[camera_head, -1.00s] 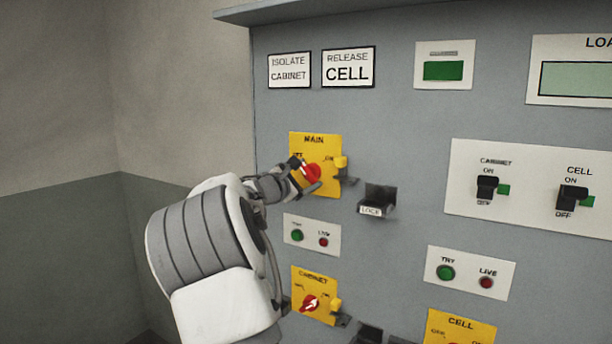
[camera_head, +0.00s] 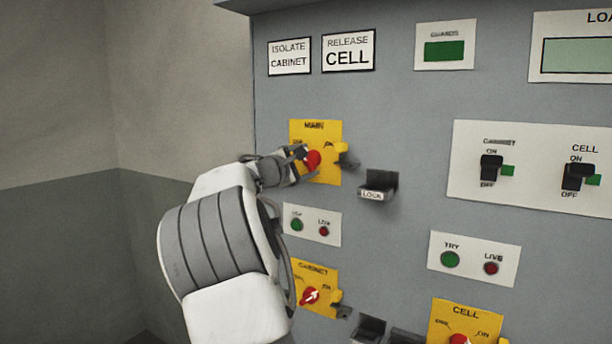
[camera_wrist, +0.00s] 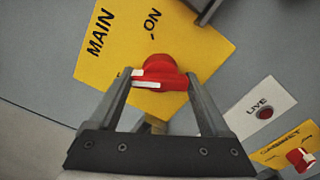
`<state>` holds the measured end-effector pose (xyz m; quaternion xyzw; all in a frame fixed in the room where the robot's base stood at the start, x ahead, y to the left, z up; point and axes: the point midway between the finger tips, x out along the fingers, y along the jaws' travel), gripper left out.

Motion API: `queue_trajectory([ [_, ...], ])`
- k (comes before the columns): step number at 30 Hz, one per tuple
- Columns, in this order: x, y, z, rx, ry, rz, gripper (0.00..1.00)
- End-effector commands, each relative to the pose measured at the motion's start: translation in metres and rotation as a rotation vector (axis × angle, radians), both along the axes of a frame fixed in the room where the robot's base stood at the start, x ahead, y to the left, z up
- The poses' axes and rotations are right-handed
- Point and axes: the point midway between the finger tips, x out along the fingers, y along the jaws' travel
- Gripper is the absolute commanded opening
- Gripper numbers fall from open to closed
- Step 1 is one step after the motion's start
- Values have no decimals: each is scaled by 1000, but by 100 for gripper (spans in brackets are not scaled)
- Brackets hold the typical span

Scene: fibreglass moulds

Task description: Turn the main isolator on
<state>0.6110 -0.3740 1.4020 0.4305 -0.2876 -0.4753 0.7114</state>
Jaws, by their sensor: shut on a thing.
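The main isolator is a red rotary knob (camera_head: 313,160) on a yellow plate (camera_head: 328,131) marked MAIN, with ON at its upper right. My gripper (camera_head: 306,162) is at the knob from the left. In the wrist view, the fingers of my gripper (camera_wrist: 160,80) are shut on the sides of the red knob (camera_wrist: 162,70). A white mark on the knob points left in that view, while the ON label lies above the knob. The yellow plate (camera_wrist: 205,50) appears rotated there.
A black LOCK holder (camera_head: 377,186) juts out right of the main plate. Below are a small lamp panel (camera_head: 311,226) and a yellow CABINET isolator (camera_head: 312,294). A CELL isolator (camera_head: 468,317) and toggle switches (camera_head: 491,167) are farther right. Left of the panel is bare wall.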

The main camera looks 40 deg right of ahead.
Motion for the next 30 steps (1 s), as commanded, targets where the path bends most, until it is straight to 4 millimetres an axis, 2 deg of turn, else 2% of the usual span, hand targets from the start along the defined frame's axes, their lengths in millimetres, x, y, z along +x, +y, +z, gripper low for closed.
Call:
queue_trajectory([
  [1, 0, 0, -8, 16, -44, 0, 25],
  [30, 0, 0, -3, 366, -885, -1, 25],
])
